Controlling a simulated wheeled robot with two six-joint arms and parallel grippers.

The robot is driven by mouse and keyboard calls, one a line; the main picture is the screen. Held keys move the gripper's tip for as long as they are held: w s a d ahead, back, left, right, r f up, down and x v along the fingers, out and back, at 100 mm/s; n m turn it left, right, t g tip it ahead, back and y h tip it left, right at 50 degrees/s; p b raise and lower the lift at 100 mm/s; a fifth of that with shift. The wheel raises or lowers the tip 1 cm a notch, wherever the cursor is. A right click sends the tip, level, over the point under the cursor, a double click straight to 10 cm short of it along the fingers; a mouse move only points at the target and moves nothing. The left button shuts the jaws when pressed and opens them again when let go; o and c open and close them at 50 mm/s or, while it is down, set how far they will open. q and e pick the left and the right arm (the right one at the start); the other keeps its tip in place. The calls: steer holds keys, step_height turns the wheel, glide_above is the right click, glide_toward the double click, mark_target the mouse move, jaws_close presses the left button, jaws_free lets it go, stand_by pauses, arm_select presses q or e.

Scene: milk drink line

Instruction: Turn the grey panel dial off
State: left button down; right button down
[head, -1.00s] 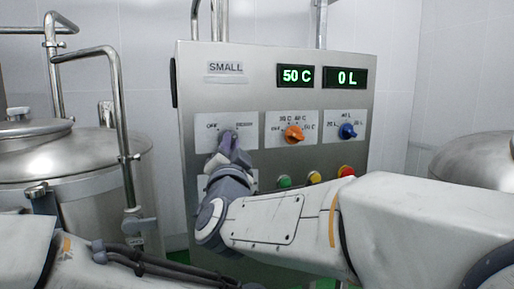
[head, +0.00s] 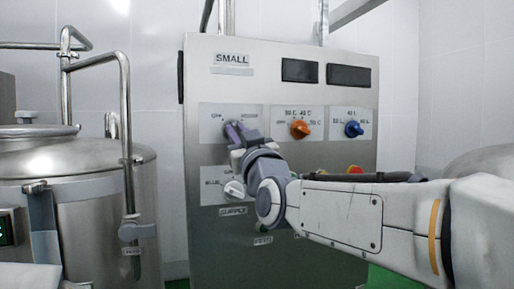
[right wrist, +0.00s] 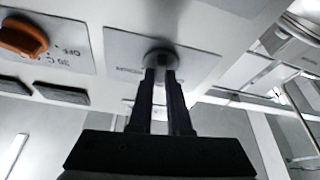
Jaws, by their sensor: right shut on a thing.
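The grey panel dial (right wrist: 160,57) is on the upper left plate of the steel control panel (head: 205,80), under the SMALL label. My right gripper (head: 236,132) is at this dial and shut on it. In the right wrist view both dark fingers (right wrist: 160,75) hold the dial from either side. The fingers cover most of the dial in the head view, so I cannot tell where its pointer stands. The left display (head: 299,70) and right display (head: 348,75) are dark. My left gripper is out of view.
An orange dial (head: 299,129) and a blue dial (head: 353,129) sit to the right. A white knob (head: 234,190) is below the gripper. A red button (head: 355,170) shows behind my right arm. A steel tank (head: 110,190) with pipes stands left.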

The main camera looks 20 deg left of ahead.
arm_select(q)
steer(key=shift+p, duration=0.35)
arm_select(e)
steer(key=shift+d+n+g+y, duration=0.1)
steer(key=shift+n+g+y, duration=0.45)
steer(key=shift+n, duration=1.05)
steer(key=shift+a+n+g+y, duration=0.1)
steer(key=shift+n+g+y, duration=0.15)
steer(key=shift+n+g, duration=0.95)
steer(key=shift+d+n+g+y, duration=0.1)
steer(key=shift+n+g+y, duration=0.25)
steer(key=shift+n, duration=1.65)
steer(key=c, duration=0.9)
jaws_free()
steer(key=shift+o, duration=0.2)
